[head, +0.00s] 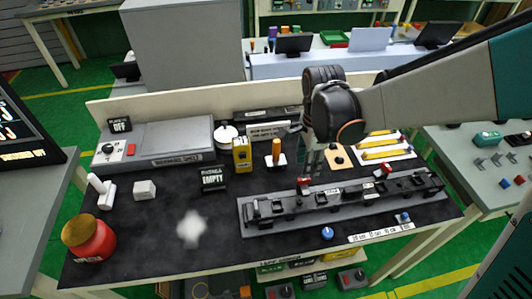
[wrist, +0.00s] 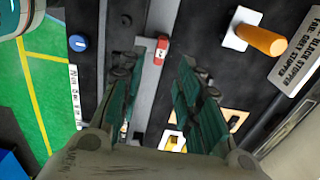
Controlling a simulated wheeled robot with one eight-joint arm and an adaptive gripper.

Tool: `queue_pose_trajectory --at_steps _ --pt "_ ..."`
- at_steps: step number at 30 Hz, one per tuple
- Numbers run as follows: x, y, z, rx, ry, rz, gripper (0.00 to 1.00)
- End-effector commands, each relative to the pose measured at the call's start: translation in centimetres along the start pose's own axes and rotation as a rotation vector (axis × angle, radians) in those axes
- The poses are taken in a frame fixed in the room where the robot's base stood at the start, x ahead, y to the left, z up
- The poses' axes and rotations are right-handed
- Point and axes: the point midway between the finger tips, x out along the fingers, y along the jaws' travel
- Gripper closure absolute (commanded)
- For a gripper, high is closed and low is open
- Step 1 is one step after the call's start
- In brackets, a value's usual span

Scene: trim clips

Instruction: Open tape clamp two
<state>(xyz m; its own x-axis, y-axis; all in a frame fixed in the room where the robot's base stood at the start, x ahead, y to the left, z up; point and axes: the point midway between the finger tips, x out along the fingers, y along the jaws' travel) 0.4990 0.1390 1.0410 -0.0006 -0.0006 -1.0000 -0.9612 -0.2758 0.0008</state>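A long grey and black fixture (head: 345,203) lies across the right half of the bench, with several black clip parts along it. A small red clamp part (head: 303,182) stands near its middle, and a second red part (head: 383,171) sits further right. My gripper (head: 312,166) points down just above the middle red part. In the wrist view, my gripper (wrist: 160,80) shows two green-padded fingers spread apart with nothing between the pads. The red part (wrist: 161,50) appears ahead, in line with the gap. I cannot read which clamp is number two.
An orange-handled tool (head: 276,152) and a yellow block (head: 242,154) stand behind the fixture. A blue knob (head: 327,233) is in front of it. A red jar (head: 89,238) stands at the front left. The front left-centre of the black mat is mostly clear.

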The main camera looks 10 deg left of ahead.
Motion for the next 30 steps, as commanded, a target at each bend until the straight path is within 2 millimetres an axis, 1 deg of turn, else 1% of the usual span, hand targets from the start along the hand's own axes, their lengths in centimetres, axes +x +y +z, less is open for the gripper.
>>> queue_pose_trajectory --at_steps 1,3,9,12,18,26,27,29,30 --pt "1.4 -0.1 0.0 -0.001 0.0 0.0 0.68" --pt "2.5 -0.1 0.0 -0.001 0.0 0.0 0.68" --pt "5.1 0.0 0.0 -0.001 0.0 0.0 0.68" --pt "6.0 0.0 0.0 -0.001 0.0 0.0 0.68" --pt "6.7 0.0 0.0 -0.001 0.0 0.0 0.68" --pt "6.7 0.0 0.0 0.0 0.0 0.0 0.68" --pt "6.7 0.0 0.0 0.0 0.0 0.0 0.71" --pt "6.7 0.0 0.0 0.0 0.0 0.0 0.84" --pt "6.7 0.0 0.0 0.0 0.0 0.0 0.93"
